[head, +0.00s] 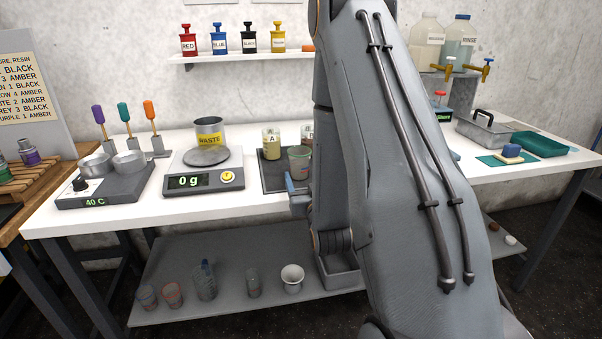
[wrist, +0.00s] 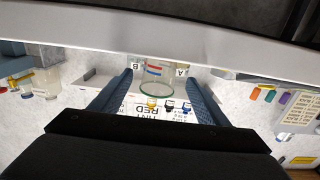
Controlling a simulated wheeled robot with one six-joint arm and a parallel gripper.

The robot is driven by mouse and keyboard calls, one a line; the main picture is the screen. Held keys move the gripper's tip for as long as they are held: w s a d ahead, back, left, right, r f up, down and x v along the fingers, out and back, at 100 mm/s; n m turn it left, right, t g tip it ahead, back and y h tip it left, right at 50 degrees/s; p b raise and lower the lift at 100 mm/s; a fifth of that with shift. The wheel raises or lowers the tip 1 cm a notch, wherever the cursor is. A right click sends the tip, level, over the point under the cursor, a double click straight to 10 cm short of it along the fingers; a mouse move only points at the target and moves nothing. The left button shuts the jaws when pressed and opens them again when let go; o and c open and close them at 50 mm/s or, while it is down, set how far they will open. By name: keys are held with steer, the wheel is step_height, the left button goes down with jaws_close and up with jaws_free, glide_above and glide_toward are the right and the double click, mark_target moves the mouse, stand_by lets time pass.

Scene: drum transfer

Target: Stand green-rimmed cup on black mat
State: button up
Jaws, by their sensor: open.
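The clear green-rimmed cup (head: 299,161) stands upright at the right part of the black mat (head: 272,183) on the bench. In the wrist view, which is upside down, the cup (wrist: 157,81) shows its green rim and red and blue marks. It lies between the two blue fingertips of my gripper (wrist: 158,80), with a gap on each side. My gripper is open. In the head view only a blue finger shows in front of the cup, and my arm hides the rest.
Cup A (head: 271,145) stands at the back of the mat, close behind the green-rimmed cup; cup B (head: 307,133) is partly hidden by my arm. The scale (head: 204,172) with the waste pot (head: 209,132) is to the left. Several cups stand on the lower shelf (head: 225,300).

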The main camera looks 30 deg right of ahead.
steer(key=shift+b+v, duration=0.3)
steer(key=shift+v, duration=1.6)
